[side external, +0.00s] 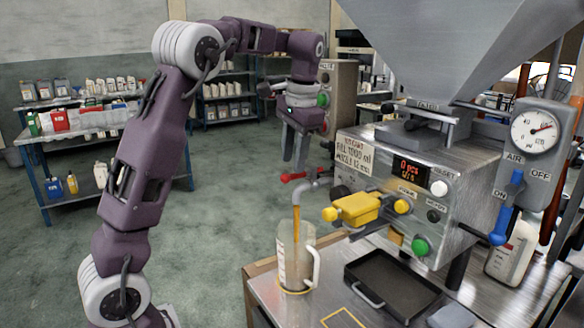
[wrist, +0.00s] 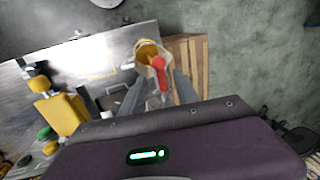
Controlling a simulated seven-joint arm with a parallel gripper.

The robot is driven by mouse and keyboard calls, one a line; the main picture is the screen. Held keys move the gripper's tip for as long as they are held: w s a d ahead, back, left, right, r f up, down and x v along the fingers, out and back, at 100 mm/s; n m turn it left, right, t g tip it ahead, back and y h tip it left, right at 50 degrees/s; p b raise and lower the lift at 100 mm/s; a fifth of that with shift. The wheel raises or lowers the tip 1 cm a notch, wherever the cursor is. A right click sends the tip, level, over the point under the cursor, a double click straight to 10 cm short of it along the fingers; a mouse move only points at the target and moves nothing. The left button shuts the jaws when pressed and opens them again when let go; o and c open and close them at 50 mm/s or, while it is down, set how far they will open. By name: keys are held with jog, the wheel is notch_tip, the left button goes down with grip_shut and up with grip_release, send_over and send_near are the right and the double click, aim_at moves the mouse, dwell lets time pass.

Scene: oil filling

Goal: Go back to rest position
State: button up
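My gripper (side external: 294,168) hangs fingers down above the red valve handle (side external: 300,176) of the filling machine (side external: 440,190). Its two fingers are apart with nothing held between them; they also show spread in the wrist view (wrist: 158,92). The red handle lies between and beyond the fingers in the wrist view (wrist: 160,72). An amber stream runs from the grey spout (side external: 303,193) into a clear jug (side external: 306,262) standing upright below. The jug shows amber liquid in the wrist view (wrist: 147,52); its level is hard to tell.
The jug stands on a metal table (side external: 275,308) beside a black tray (side external: 392,290). A yellow block-shaped lever (side external: 357,208) sticks out from the machine front. A large hopper (side external: 450,45) rises above. Open floor lies left, with bottle shelves (side external: 75,130) behind.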

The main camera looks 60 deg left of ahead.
jog(key=r, duration=0.3)
jog(key=shift+d+r, duration=0.3)
jog(key=shift+d, duration=0.1)
jog(key=s+d+r+t+h, duration=0.1)
jog(key=s+d+r+t, duration=0.1)
jog(key=s+d, duration=0.4)
jog(key=s+d+f+t, duration=0.1)
jog(key=s+d+f, duration=0.1)
jog(key=s+d, duration=0.2)
jog(key=s+d+f+t, duration=0.1)
jog(key=s+d+f, duration=0.2)
jog(key=s, duration=0.5)
jog(key=s+d+f+t+h, duration=0.1)
jog(key=s+d+f, duration=0.2)
jog(key=s+d, duration=0.2)
jog(key=shift+s+d+f+t, duration=0.25)
jog(key=shift+s+d+t, duration=0.1)
jog(key=shift+s, duration=0.45)
jog(key=shift+r, duration=0.1)
dwell(1.0)
